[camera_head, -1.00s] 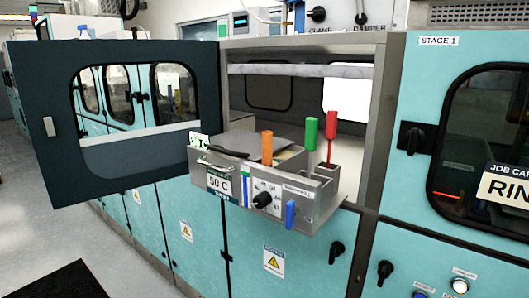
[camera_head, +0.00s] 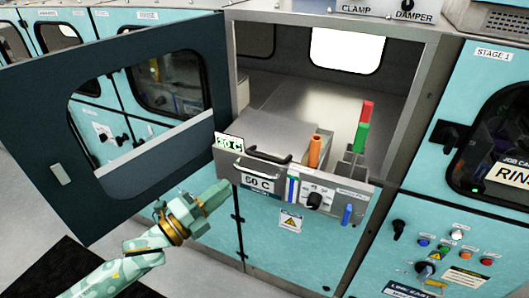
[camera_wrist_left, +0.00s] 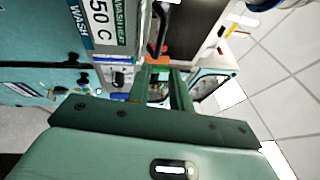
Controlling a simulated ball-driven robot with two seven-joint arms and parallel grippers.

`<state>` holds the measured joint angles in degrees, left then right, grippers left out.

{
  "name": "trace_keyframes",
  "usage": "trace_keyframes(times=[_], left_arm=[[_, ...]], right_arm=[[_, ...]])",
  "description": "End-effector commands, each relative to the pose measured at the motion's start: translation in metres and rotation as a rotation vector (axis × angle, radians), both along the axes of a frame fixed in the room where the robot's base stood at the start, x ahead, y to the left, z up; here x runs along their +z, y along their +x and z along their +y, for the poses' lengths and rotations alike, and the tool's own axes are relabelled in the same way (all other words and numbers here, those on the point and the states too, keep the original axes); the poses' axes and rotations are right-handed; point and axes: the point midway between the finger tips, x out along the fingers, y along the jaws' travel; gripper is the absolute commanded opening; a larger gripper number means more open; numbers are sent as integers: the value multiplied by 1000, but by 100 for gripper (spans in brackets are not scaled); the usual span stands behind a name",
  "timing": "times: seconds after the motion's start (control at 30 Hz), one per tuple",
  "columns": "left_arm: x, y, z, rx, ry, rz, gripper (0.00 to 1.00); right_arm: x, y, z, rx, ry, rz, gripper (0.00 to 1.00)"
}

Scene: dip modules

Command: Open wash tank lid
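The wash tank (camera_head: 325,195) sticks out of the open cabinet bay, with a "50 C" label on its front. Its grey lid (camera_head: 275,132) lies flat over the left part of the tank, with a black handle (camera_head: 268,156) at its front edge. My left gripper (camera_head: 224,190) is below and left of the tank front, apart from the handle. In the left wrist view its two fingers (camera_wrist_left: 162,90) stand apart with nothing between them, and the "50 C" panel (camera_wrist_left: 100,22) shows beyond at upper left. My right gripper is in neither view.
The dark cabinet door (camera_head: 110,190) stands swung open at left, close to my left arm. An orange handle (camera_head: 315,150), a green one (camera_head: 360,138) and a red one (camera_head: 367,111) stand up at the tank's right. Control knobs (camera_head: 425,270) are at lower right.

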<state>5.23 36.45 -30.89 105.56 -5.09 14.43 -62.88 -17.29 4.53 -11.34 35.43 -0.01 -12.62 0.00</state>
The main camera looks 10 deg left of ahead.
Motion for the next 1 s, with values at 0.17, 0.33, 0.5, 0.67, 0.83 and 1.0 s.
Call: trace_keyframes(times=[0.17,0.33,0.5,0.67,0.83,1.0], left_arm=[[11,34,-28,1,-2,-2,21],[17,66,-57,1,-2,-1,21],[21,91,-77,2,-2,1,21],[23,103,-88,2,-1,2,21],[23,106,-91,3,-1,4,21],[23,106,-90,3,-1,4,21]], right_arm=[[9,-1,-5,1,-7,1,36],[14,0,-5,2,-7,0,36],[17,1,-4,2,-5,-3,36],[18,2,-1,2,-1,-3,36],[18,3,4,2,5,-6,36],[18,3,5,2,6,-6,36]])
